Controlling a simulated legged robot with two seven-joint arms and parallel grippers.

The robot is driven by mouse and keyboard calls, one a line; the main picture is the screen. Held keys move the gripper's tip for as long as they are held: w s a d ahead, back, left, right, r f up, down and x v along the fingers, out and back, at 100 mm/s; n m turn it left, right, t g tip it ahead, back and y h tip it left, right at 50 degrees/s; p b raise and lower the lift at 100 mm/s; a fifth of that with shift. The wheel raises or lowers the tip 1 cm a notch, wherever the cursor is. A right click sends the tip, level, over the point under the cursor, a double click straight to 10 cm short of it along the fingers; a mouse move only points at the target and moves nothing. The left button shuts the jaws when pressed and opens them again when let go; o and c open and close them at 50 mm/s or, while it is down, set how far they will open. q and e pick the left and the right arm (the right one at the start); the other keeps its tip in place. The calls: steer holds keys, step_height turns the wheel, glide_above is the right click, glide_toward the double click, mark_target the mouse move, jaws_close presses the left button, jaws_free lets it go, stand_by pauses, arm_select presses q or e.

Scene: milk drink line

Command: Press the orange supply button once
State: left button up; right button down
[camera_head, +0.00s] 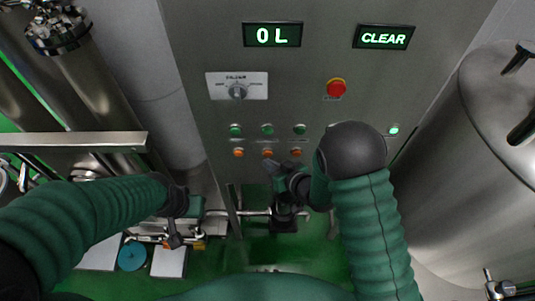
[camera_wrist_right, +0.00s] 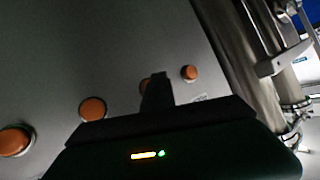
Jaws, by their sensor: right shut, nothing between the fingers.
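The grey control panel (camera_head: 205,45) carries a row of orange buttons: a left one (camera_head: 238,152), a middle one (camera_head: 267,153) and a right one (camera_head: 296,152). Their labels are too small to read, so I cannot tell which is the supply button. The right wrist view shows several orange buttons, with one (camera_wrist_right: 145,86) partly hidden behind my finger. My right gripper (camera_head: 271,167) is shut and empty, just below the middle orange button; I cannot tell if it touches the panel. It also shows in the right wrist view (camera_wrist_right: 157,88). My left gripper (camera_head: 174,241) hangs low at the left, away from the panel.
Green buttons (camera_head: 267,129) sit above the orange row. A red stop button (camera_head: 336,88), a dial (camera_head: 238,91) and displays reading "0 L" (camera_head: 272,35) and "CLEAR" (camera_head: 384,37) are higher up. A steel tank (camera_head: 480,150) stands at the right.

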steer(key=shift+s, duration=2.45)
